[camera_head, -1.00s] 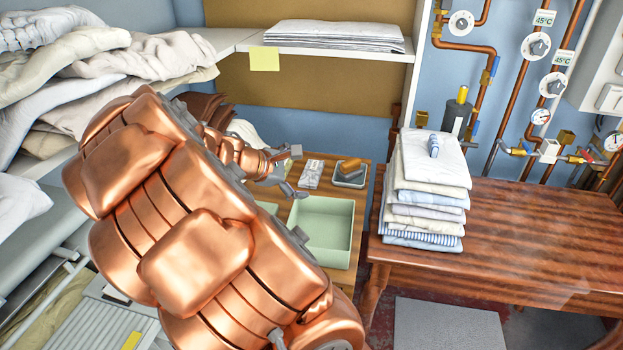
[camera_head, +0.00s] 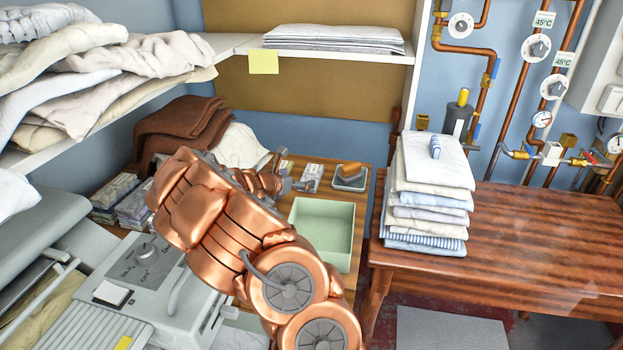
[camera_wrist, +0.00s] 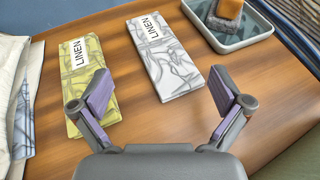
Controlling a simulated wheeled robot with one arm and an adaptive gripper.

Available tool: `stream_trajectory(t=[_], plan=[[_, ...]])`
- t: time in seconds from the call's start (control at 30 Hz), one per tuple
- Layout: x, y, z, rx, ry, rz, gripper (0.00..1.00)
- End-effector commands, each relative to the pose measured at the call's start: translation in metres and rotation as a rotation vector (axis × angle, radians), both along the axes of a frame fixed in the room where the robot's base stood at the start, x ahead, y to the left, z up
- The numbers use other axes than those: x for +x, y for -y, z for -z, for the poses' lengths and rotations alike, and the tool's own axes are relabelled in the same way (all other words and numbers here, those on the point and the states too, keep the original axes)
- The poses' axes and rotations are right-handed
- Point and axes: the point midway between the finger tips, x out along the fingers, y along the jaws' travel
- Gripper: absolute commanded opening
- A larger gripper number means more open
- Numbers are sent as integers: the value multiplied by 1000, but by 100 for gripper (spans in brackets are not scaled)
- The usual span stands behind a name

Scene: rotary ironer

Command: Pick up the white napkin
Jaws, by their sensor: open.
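The white napkin is a flat, folded, patterned strip with a "LINEN" label, and it lies on the wooden table in the wrist view (camera_wrist: 168,62). It also shows small in the head view (camera_head: 312,173), just beyond my gripper. My gripper (camera_wrist: 160,93) is open and empty, with its two fingers spread apart. In the wrist picture the napkin's near end lies between the fingertips, nearer the right one. I cannot tell how high the fingers are above it. In the head view my gripper (camera_head: 296,180) is partly hidden by my arm.
A similar yellow-green linen strip (camera_wrist: 88,85) lies left of the napkin, by the left finger. A tray (camera_wrist: 244,30) with a brown-topped block is at the right. A pale green bin (camera_head: 322,232) stands on the table's near side. White cloth (camera_head: 240,147) and brown towels (camera_head: 182,130) lie left.

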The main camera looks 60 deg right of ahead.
Motion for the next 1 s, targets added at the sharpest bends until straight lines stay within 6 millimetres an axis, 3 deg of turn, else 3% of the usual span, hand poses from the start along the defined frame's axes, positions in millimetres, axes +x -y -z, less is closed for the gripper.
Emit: stream_trajectory(t=[0.6,1.0], plan=[[-7,49,22,2,2,3,100],[-8,55,25,1,1,3,98]])
